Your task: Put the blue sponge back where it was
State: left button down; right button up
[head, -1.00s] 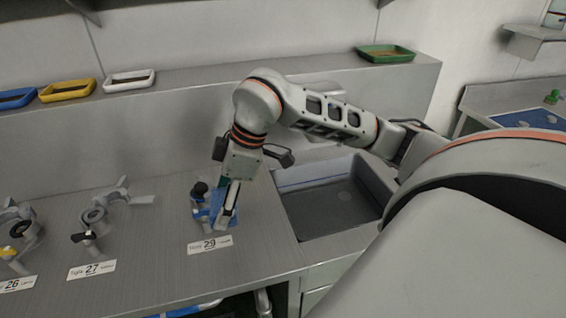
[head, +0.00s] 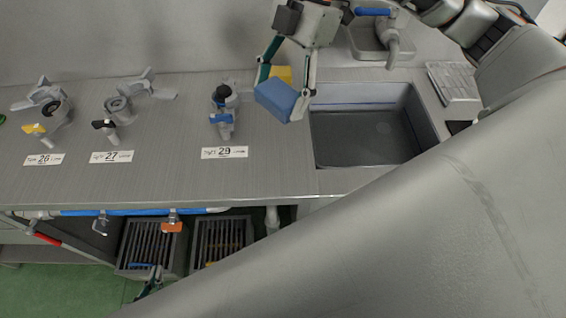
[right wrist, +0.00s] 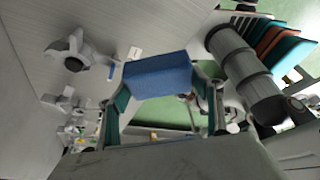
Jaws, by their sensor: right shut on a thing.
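The blue sponge (head: 276,97) is a blue block, held tilted between the fingers of my right gripper (head: 284,88), above the counter by the sink's left edge. In the right wrist view the sponge (right wrist: 157,74) spans the gap between the two teal-sided fingers of the right gripper (right wrist: 165,88). A yellow patch (head: 284,72) shows just behind the sponge; I cannot tell if it is a separate thing. My left gripper (head: 150,283) shows only in part, low in the head view by the racks under the counter; its fingers are unclear.
The steel counter (head: 180,110) carries valve fittings behind number cards, one with a blue lever (head: 221,118) behind card 29 (head: 224,152). The sink basin (head: 368,135) is open and empty. A grey slatted tray (head: 453,82) lies right of it.

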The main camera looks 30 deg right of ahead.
aim_at(280, 106)
jog(key=s+r+n, duration=0.1)
jog(key=n, duration=0.1)
jog(key=a+r+n+g, duration=0.1)
jog(key=n, duration=0.1)
jog(key=shift+s+h+b, duration=0.35)
jog(key=shift+h, duration=0.05)
jog(key=shift+s+r+n+g, duration=0.3)
jog(key=shift+r+n+g, duration=0.1)
jog(key=shift+n, duration=0.3)
jog(key=shift+s+f, duration=0.1)
notch_tip(280, 106, down, 20)
jog(key=shift+r+p, duration=0.15)
jog(key=shift+p, duration=0.35)
jog(key=o, duration=1)
